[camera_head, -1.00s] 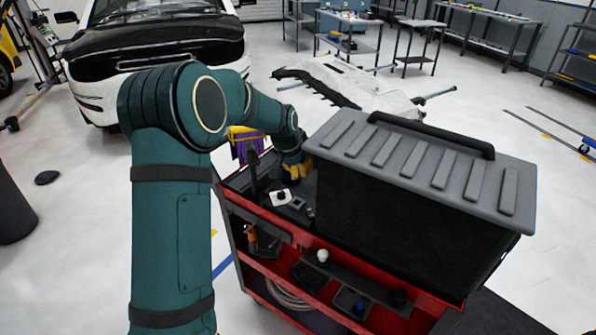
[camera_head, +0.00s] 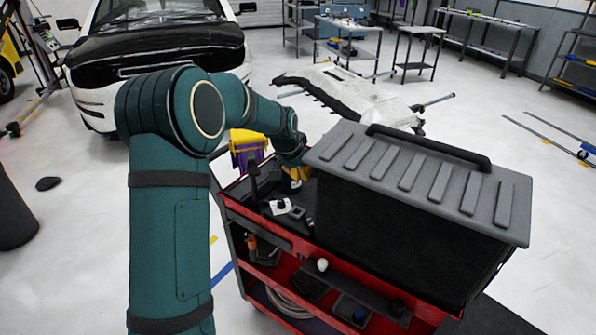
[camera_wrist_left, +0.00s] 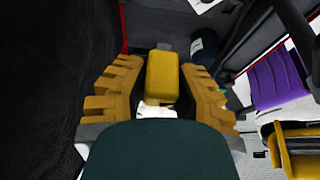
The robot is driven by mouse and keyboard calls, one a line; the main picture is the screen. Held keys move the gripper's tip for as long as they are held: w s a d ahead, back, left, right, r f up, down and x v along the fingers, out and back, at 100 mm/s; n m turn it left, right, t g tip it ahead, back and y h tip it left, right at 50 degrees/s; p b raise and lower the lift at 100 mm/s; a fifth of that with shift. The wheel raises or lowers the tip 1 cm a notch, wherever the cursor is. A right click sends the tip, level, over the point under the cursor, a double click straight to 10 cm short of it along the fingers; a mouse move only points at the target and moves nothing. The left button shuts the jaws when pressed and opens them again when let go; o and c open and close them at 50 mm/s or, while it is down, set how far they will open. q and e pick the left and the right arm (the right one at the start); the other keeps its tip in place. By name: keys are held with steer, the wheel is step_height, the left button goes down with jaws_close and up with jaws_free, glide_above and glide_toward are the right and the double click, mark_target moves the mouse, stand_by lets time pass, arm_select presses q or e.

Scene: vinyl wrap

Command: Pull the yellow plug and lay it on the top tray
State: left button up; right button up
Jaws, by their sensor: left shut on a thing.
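The yellow plug (camera_wrist_left: 162,77) is a small rounded block between the two yellow fingers of my left gripper (camera_wrist_left: 162,92) in the left wrist view. My left gripper is shut on it. In the head view the left gripper (camera_head: 294,178) is low over the left end of the cart's top tray (camera_head: 238,190), close beside the big black box. The plug cannot be made out there, and whether it is still in a socket cannot be told. A white piece shows just below the plug in the wrist view. My right gripper is not in view.
The black box (camera_head: 400,225) with a grey ribbed lid (camera_head: 420,175) fills most of the cart top. Small parts, including a white one (camera_head: 281,206), lie at the tray's left front. A yellow and purple item (camera_head: 248,145) hangs at the cart's left end. Lower red shelves hold loose items.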

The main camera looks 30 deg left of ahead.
arm_select(q)
steer(key=shift+r+p, duration=0.5)
steer(key=shift+r, duration=0.35)
steer(key=shift+f, duration=0.1)
